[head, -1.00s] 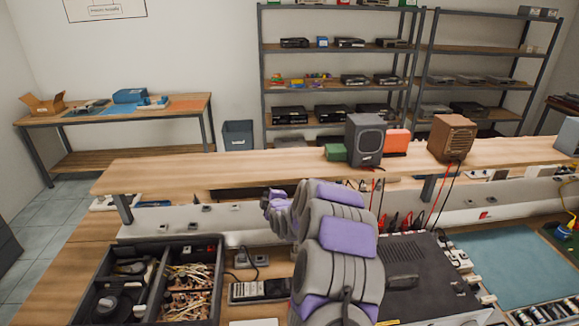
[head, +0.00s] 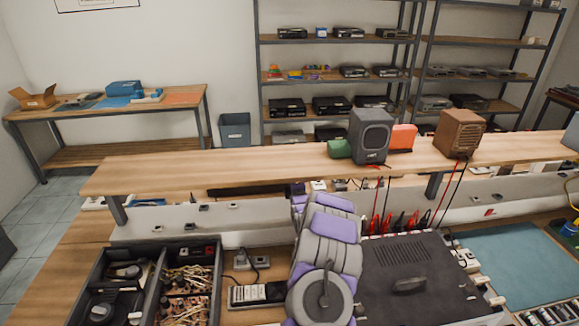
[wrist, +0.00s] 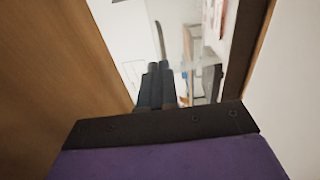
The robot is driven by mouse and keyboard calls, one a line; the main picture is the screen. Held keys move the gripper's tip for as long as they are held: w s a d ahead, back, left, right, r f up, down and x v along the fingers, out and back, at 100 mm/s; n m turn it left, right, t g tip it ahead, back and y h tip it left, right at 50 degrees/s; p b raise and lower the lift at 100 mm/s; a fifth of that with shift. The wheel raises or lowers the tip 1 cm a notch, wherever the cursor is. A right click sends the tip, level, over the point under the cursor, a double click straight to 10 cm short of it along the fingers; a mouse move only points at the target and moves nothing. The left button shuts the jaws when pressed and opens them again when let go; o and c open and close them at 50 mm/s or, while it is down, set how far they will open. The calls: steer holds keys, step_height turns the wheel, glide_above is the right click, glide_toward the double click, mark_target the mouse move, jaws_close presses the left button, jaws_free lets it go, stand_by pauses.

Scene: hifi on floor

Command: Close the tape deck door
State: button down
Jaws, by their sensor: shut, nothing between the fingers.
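A dark grey box with vents on top (head: 410,270), which looks like the tape deck, sits on the bench right of my arm in the head view. Its front and any door are out of sight, so I cannot tell how the door stands. My gripper (wrist: 157,68) shows in the wrist view with its dark fingers together and nothing between them. In the head view my own purple and grey arm hides it. No tape deck can be made out in the wrist view.
A raised wooden shelf (head: 230,172) runs behind the deck, bearing a grey speaker (head: 371,136) and a brown one (head: 459,133). Red and black leads hang behind the deck. A divided black tray (head: 150,285) of parts is at left, a blue-green mat (head: 515,262) at right.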

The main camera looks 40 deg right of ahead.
steer(key=r+x, duration=0.1)
steer(key=x, duration=1.1)
steer(key=shift+w+d+b, duration=0.15)
steer(key=shift+d+b, duration=0.15)
steer(key=shift+d, duration=0.15)
stand_by(0.9)
